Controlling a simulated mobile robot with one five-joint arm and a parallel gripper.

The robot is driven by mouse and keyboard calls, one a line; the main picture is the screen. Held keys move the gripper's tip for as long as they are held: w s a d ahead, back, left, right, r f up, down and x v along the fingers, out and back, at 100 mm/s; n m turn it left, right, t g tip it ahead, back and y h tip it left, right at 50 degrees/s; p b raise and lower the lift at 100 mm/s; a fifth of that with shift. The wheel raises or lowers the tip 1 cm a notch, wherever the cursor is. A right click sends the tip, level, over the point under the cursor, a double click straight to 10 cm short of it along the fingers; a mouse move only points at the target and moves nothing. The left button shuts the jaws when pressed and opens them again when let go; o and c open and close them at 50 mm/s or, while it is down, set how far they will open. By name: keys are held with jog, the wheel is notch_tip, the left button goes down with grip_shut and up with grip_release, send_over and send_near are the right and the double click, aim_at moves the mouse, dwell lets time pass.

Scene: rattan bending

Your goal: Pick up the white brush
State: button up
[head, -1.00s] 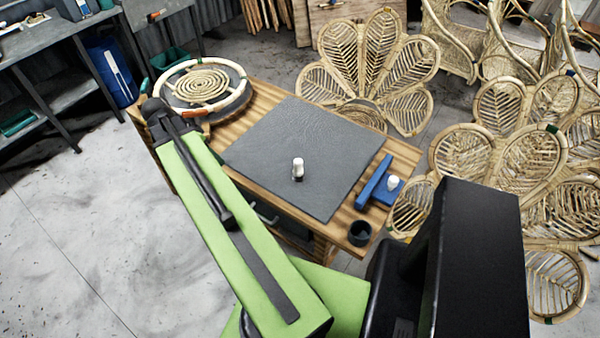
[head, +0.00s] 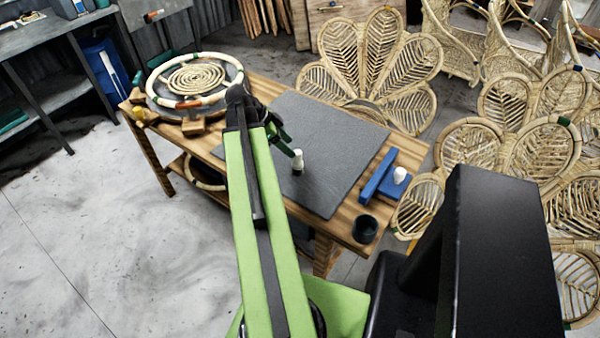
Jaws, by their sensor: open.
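A small white upright piece with a dark base (head: 298,164) stands on the grey mat (head: 335,135); it may be the white brush, but it is too small to be sure. A second small white piece (head: 400,175) sits on the blue block at the table's right end. My gripper (head: 284,136) is open, with dark and green fingers over the mat's left part. It is just up and left of the white piece on the mat and appears close to it; I cannot tell whether they touch. My green arm hides the mat's left edge.
A round rattan coil in a ring (head: 196,79) lies on the wooden table's left end. A blue block (head: 376,180) and dark cup (head: 364,229) are at its right end. Rattan chairs (head: 380,60) crowd behind and right. The floor at left is clear.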

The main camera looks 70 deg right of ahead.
aim_at(299, 155)
jog(key=shift+s+d+f, duration=0.15)
jog(key=shift+s+f, duration=0.1)
jog(key=shift+f, duration=0.25)
jog(key=b+x, duration=0.4)
jog(key=x, duration=0.1)
jog(key=shift+s+a, duration=0.2)
jog(key=shift+a, duration=0.1)
jog(key=shift+s+d+f+b, duration=0.1)
jog(key=shift+b, duration=0.2)
grip_shut()
